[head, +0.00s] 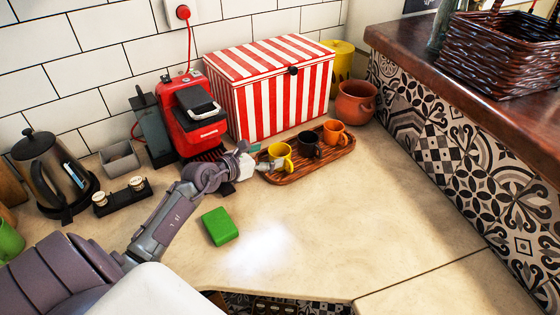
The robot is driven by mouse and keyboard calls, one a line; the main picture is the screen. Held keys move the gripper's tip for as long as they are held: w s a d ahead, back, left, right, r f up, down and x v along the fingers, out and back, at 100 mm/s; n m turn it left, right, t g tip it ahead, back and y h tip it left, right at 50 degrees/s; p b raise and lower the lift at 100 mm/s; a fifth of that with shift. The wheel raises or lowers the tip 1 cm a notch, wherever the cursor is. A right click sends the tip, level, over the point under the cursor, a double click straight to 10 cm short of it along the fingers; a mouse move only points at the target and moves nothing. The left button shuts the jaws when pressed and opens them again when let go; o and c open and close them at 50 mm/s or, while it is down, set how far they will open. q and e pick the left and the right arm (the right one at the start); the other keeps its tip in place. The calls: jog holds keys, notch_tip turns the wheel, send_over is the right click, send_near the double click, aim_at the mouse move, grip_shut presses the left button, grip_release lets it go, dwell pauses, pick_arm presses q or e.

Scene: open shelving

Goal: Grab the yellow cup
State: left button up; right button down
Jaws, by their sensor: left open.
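The yellow cup (281,154) stands upright at the left end of a brown wooden tray (312,165) on the counter. A black cup (309,145) and an orange cup (335,132) stand to its right on the same tray. My left gripper (270,163) is open at the left side of the yellow cup, with its fingertips close to the cup's handle side. I cannot tell whether the fingers touch the cup. My right gripper is not in view.
A red-and-white striped box (271,88) and a red coffee machine (192,115) stand behind the tray. A terracotta pot (355,103) is at the back right. A green sponge-like block (220,226) lies in front. The counter's front right is clear.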

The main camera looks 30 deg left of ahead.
aim_at(286, 148)
pick_arm(q)
jog(key=shift+w+d+f+b, duration=0.15)
jog(key=shift+w+f+b, duration=0.05)
jog(key=shift+w+b, duration=0.2)
jog(key=b+x, duration=0.2)
jog(key=x, duration=0.1)
jog(key=shift+w+d+f, duration=0.1)
jog(key=shift+w, duration=0.55)
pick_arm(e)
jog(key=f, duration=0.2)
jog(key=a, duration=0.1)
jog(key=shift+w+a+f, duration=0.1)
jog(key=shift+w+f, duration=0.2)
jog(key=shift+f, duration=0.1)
pick_arm(q)
jog(key=shift+s, duration=0.1)
jog(key=shift+c, duration=0.3)
jog(key=c, duration=0.8)
jog(key=shift+c, duration=0.7)
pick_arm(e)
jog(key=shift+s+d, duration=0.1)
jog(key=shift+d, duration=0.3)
